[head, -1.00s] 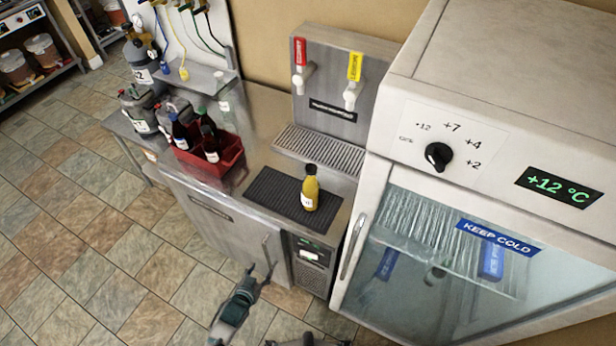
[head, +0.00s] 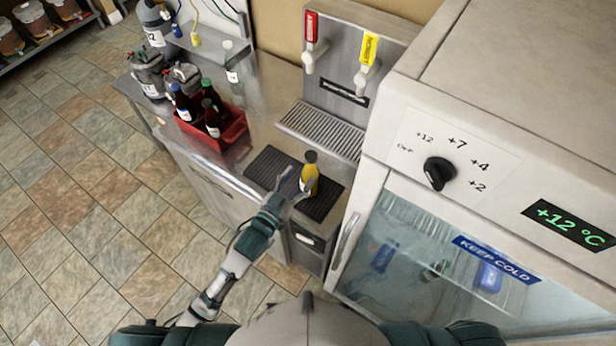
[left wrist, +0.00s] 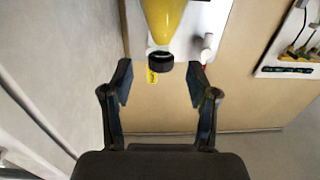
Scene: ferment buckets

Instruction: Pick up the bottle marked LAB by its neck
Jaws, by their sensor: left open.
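A yellow bottle (head: 309,175) with a dark cap stands upright on the black ribbed mat (head: 268,164) on the steel counter. Its label is partly hidden and I cannot read it. My left gripper (head: 287,184) is open at the bottle's near left side, with one finger reaching to its left. In the left wrist view the bottle (left wrist: 168,18) shows at the top, its dark cap pointing toward the space between the open fingers (left wrist: 162,85). The fingers are apart from the cap there. My right gripper does not show.
A red crate (head: 232,134) with several dark bottles stands left on the counter. Behind the mat are a drip grate (head: 320,131) and a tap panel with red and yellow handles (head: 369,48). A tall glass-door cooler (head: 400,125) stands close on the right.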

